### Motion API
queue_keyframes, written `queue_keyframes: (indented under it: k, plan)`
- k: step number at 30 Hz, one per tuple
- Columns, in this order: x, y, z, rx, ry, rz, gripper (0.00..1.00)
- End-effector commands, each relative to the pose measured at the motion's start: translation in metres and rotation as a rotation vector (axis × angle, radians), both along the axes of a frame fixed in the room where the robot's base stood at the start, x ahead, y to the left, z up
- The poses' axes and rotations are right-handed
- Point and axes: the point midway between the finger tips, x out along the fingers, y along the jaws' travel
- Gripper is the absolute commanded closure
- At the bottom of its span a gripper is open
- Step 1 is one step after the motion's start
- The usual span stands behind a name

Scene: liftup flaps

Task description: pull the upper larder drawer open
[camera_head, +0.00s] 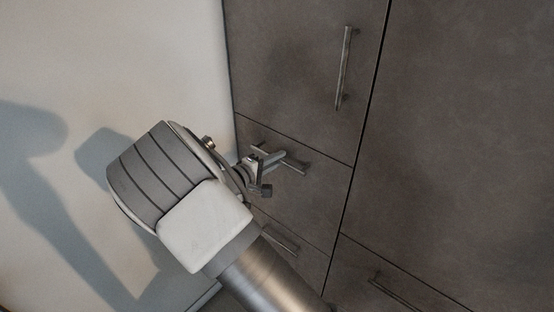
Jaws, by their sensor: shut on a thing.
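The upper larder drawer (318,193) is a dark grey-brown front below a tall door at the left of the cabinet wall. Its front looks flush with the fronts around it. Its bar handle (294,165) runs across the upper part of the drawer. My gripper (270,170) is at this handle and shut on it, near the handle's left part. My wrist and the fingers hide the left part of the drawer front.
A tall door (300,60) with an upright bar handle (344,70) is above. A lower drawer (312,262) with its own handle (281,238) is below, partly behind my arm. Another handled front (395,285) is at the lower right. A pale wall (120,60) stands close on the left.

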Motion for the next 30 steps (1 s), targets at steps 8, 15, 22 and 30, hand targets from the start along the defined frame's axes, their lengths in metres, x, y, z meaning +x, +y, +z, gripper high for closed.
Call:
queue_keyframes:
  k: [8, 15, 22, 30]
  plan:
    - [0.0, 0.0, 0.0, 0.0, 0.0, 0.0, 1.0]
    - [0.0, 0.0, 0.0, 0.0, 0.0, 0.0, 1.0]
    - [0.0, 0.0, 0.0, 0.0, 0.0, 0.0, 1.0]
    - [-0.012, 0.01, 0.0, 0.0, 0.0, 0.001, 1.0]
